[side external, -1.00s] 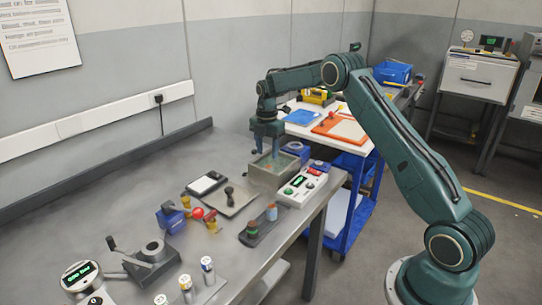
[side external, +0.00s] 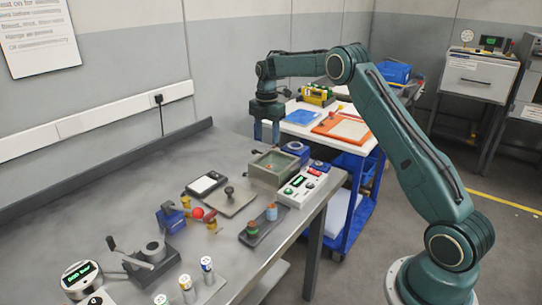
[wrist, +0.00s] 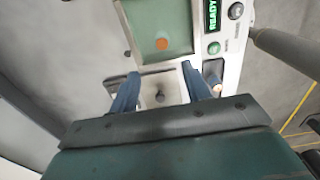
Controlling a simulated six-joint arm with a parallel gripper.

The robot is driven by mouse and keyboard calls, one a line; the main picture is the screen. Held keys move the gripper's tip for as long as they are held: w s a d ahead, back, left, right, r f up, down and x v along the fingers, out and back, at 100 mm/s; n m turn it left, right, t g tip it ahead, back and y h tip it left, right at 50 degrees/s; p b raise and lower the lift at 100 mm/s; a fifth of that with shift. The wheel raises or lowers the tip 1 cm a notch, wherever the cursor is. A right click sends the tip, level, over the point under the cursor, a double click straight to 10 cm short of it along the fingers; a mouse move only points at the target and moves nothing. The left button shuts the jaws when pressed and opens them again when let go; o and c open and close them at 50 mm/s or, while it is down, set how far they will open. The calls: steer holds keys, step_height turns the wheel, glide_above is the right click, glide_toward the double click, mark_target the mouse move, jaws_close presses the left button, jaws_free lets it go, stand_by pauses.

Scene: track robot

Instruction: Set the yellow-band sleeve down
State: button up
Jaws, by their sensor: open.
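My gripper (side external: 266,138) is open and empty, raised above and a little behind the grey-green open box (side external: 263,184). In the wrist view its two blue fingers (wrist: 160,72) are spread apart. A small round orange piece (wrist: 161,44) lies on the floor of the box, and it also shows in the side view (side external: 268,167). I cannot tell whether it is the yellow-band sleeve. A small silver cylinder with a yellowish upper part (side external: 186,284) stands between two similar cylinders at the front of the bench, far from my gripper.
A control unit with a green display (side external: 298,187) stands beside the box. A plate with a dark knob (side external: 231,200), a dark holder with two coloured pieces (side external: 258,232) and a blue block (side external: 171,219) are nearby. The left rear bench is clear.

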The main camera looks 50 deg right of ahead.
steer(key=s+a+r+m+t, duration=0.3)
steer(key=s+a+r+m, duration=0.6)
steer(key=s+a+r, duration=0.65)
steer(key=s+a+m+t, duration=0.1)
steer(key=s+a+m, duration=0.2)
steer(key=s, duration=0.8)
steer(key=s+a+f+m+t, duration=0.1)
steer(key=s+a+m, duration=0.2)
steer(key=s, duration=0.7)
steer(key=m, duration=0.2)
steer(key=shift+s+a+f+m+t, duration=0.2)
steer(key=shift+s+f+m+t, duration=0.1)
steer(key=shift+s, duration=0.1)
steer(key=shift+o, duration=0.2)
steer(key=shift+s+f, duration=0.3)
steer(key=shift+s, duration=0.15)
steer(key=shift+o, duration=0.2)
steer(key=shift+w, duration=0.1)
